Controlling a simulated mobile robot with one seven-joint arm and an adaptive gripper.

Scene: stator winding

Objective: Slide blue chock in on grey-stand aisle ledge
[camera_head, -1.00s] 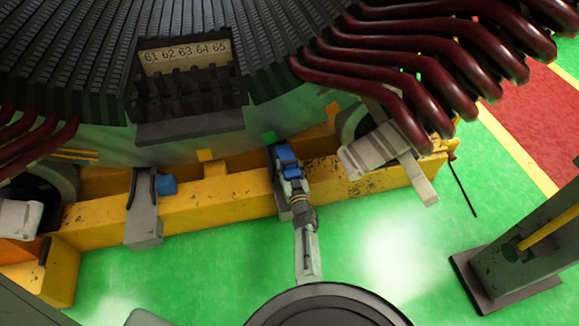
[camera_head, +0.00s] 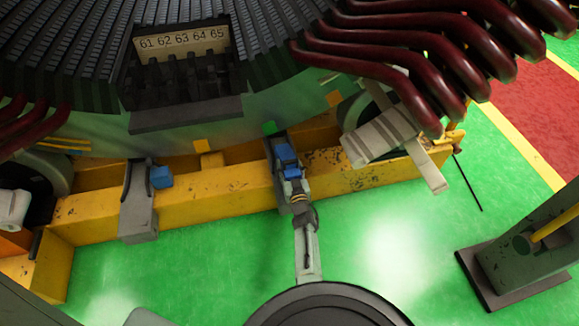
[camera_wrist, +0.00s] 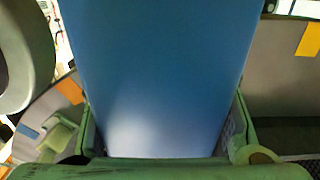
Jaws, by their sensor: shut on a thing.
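A blue chock (camera_head: 287,157) is at the upper part of the right-hand grey stand (camera_head: 271,165), on the near side of the yellow beam. My gripper (camera_head: 293,180) is shut on this chock, reaching over the stand from the front. In the wrist view the chock (camera_wrist: 160,80) fills the middle as a broad blue face, with a finger at each side. The chock hides the ledge, so I cannot tell whether it rests on it. A second blue chock (camera_head: 161,177) sits beside the left grey stand (camera_head: 138,215).
The yellow beam (camera_head: 210,192) runs across under the stator. A number plate (camera_head: 180,41) reads 61 to 65. Dark red coil ends (camera_head: 400,75) hang at the upper right. A dark post on a base plate (camera_head: 500,285) stands at right. The green floor in front is open.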

